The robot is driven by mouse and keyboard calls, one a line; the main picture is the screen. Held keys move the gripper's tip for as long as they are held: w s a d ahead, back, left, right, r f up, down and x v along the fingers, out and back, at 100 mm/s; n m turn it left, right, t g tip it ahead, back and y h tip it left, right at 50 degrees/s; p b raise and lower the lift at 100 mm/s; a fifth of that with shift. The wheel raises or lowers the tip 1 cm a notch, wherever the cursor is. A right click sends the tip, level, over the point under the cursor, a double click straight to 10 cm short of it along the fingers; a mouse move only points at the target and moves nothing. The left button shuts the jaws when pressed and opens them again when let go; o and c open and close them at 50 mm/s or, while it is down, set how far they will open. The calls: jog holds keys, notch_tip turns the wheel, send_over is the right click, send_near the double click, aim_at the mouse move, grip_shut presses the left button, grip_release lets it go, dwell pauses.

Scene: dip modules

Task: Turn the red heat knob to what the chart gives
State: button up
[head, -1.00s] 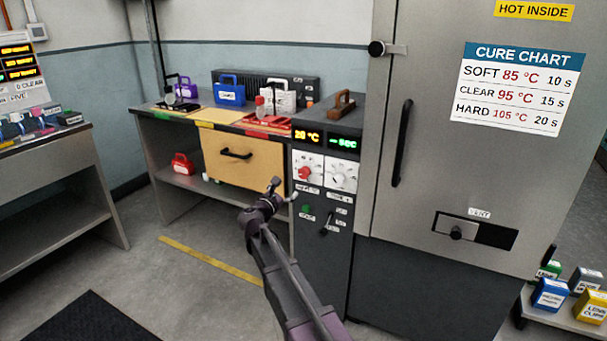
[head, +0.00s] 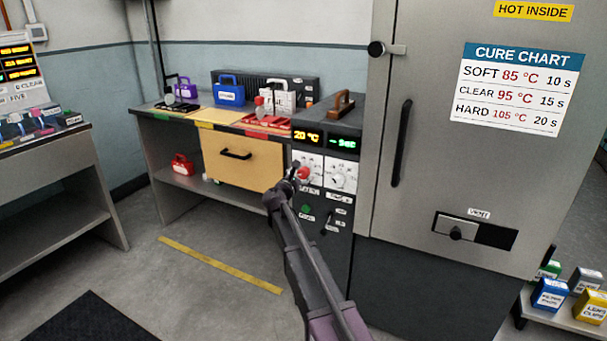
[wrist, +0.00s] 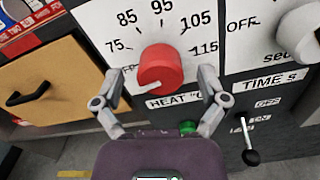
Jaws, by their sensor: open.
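The red heat knob (wrist: 160,66) sits on a white dial plate (wrist: 105,22) marked 75, 85, 95, 105 and 115, above a HEAT label. Its white mark points down and left, below 75. In the head view the knob (head: 303,173) is partly hidden by my gripper (head: 296,172). In the wrist view my gripper (wrist: 160,75) is open, one finger on each side of the knob, with gaps between. The heat display (head: 307,136) reads 20 °C. The cure chart (head: 517,88) lists SOFT 85 °C 10 s, CLEAR 95 °C 15 s, HARD 105 °C 20 s.
The white time knob (wrist: 300,32) is close on the right. Below are a green button (wrist: 188,127) and a black lever (wrist: 250,155). A wooden drawer (head: 242,163) is left of the panel; the oven door handle (head: 402,143) is to the right.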

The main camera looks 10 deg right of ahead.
jog(key=shift+w+d, duration=0.4)
jog(key=shift+w, duration=0.15)
jog(key=c, duration=1.1)
jog(key=shift+c, duration=0.2)
